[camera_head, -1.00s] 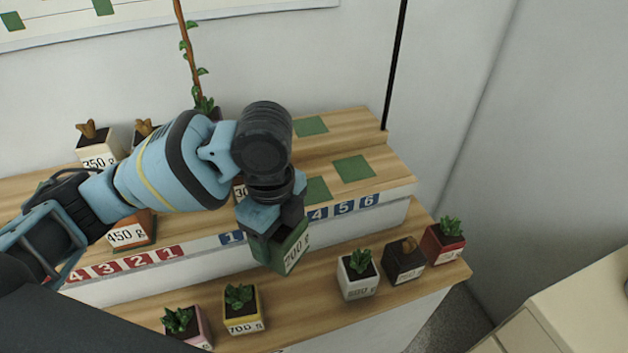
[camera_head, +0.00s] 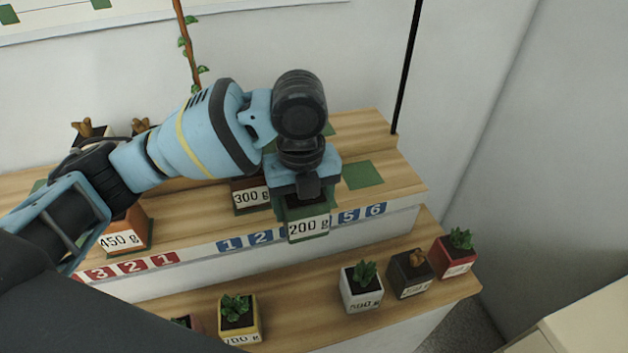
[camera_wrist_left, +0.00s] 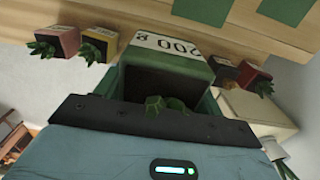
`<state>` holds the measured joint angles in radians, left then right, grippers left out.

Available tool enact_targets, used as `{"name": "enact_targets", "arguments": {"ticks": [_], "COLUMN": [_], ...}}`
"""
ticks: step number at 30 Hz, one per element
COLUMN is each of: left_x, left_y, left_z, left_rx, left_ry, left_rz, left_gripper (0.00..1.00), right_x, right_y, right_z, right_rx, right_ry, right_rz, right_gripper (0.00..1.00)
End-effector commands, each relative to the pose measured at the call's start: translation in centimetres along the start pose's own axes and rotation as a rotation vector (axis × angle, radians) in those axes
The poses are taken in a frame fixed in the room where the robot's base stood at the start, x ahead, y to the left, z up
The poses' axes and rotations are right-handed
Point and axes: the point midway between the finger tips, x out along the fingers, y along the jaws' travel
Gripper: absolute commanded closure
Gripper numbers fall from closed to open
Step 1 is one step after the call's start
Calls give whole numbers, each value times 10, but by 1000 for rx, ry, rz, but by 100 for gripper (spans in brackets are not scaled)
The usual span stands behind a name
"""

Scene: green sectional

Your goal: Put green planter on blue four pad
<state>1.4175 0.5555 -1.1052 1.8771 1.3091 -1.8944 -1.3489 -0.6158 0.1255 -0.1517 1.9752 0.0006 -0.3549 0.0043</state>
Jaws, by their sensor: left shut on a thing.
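The green planter (camera_head: 308,228), labelled 200 g, is held upright in my left gripper (camera_head: 305,194). It hangs at the front edge of the middle shelf, between the blue 2 and blue 5 labels. It hides the blue 3 and 4 labels and, with the gripper, the pad behind them. I cannot tell how high it is above the shelf. In the left wrist view the planter (camera_wrist_left: 170,68) sits in the jaws, with two green pads (camera_wrist_left: 203,9) beyond it. My right gripper is not in view.
An orange 450 g planter (camera_head: 124,236) and a dark red 300 g planter (camera_head: 250,194) stand on the middle shelf. A bare green pad (camera_head: 363,174) lies right of my gripper. Several planters, such as the white one (camera_head: 361,288), stand on the lower shelf.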

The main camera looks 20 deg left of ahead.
Motion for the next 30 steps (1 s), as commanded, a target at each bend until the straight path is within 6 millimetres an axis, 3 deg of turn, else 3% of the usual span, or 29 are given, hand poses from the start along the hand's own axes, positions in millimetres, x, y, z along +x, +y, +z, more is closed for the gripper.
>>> {"name": "enact_targets", "arguments": {"ticks": [3, 13, 28, 30], "left_x": [4, 9, 10, 18], "left_y": [-12, -38, -47, -47], "left_z": [25, 78, 98, 99], "left_rx": [-5, -2, -2, -1], "left_ry": [1, 1, -1, 0], "left_rz": [2, 0, -1, 2], "left_gripper": [60, 60, 60, 60], "right_x": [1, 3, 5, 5], "right_y": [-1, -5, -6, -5], "right_z": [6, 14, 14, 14], "right_rx": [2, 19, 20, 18], "right_ry": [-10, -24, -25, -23], "right_rz": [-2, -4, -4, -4], "right_gripper": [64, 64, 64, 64]}}
